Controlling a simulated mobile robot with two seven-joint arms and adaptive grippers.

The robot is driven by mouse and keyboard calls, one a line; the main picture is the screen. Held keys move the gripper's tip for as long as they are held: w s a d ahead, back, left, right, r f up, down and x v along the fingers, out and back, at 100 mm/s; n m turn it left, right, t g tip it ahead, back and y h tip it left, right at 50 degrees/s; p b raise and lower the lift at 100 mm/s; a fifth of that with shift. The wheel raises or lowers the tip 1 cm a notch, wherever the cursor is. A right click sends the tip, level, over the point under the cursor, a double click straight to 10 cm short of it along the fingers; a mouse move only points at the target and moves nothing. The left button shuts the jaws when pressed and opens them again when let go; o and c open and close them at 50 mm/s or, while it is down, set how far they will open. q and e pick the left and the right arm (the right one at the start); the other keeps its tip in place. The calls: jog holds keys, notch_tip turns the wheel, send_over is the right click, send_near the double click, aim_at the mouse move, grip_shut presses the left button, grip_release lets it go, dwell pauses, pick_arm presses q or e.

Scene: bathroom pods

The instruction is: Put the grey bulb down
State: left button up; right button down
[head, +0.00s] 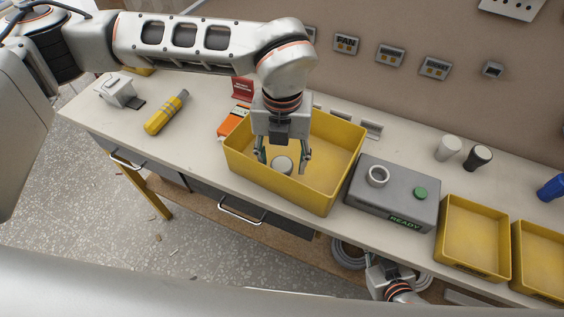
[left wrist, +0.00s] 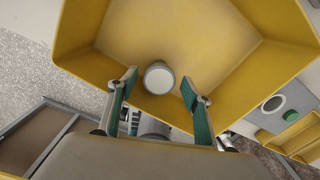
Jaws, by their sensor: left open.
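The grey bulb (head: 282,164) is inside the large yellow bin (head: 340,190) on the workbench, near the bin's front left part. In the left wrist view the bulb (left wrist: 159,78) shows as a round pale face with a grey rim, against the yellow of the bin. My left gripper (head: 284,156) points down into the bin. Its fingers are open on either side of the bulb, with gaps visible in the left wrist view. Part of my right arm's end (head: 388,282) shows low at the bench's front edge; its fingers are not clear.
A grey box (head: 392,205) with a ring socket, a green button and a READY sign stands right of the bin. Smaller yellow bins (head: 474,238) are further right. A white bulb (head: 448,148) and a dark one (head: 478,157) stand behind. A yellow torch-like tool (head: 166,112) lies left.

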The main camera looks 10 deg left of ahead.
aim_at(282, 164)
pick_arm(q)
notch_tip(282, 164, up, 10)
jog(key=shift+r+b, duration=0.25)
jog(key=shift+b, duration=0.15)
dwell(1.8)
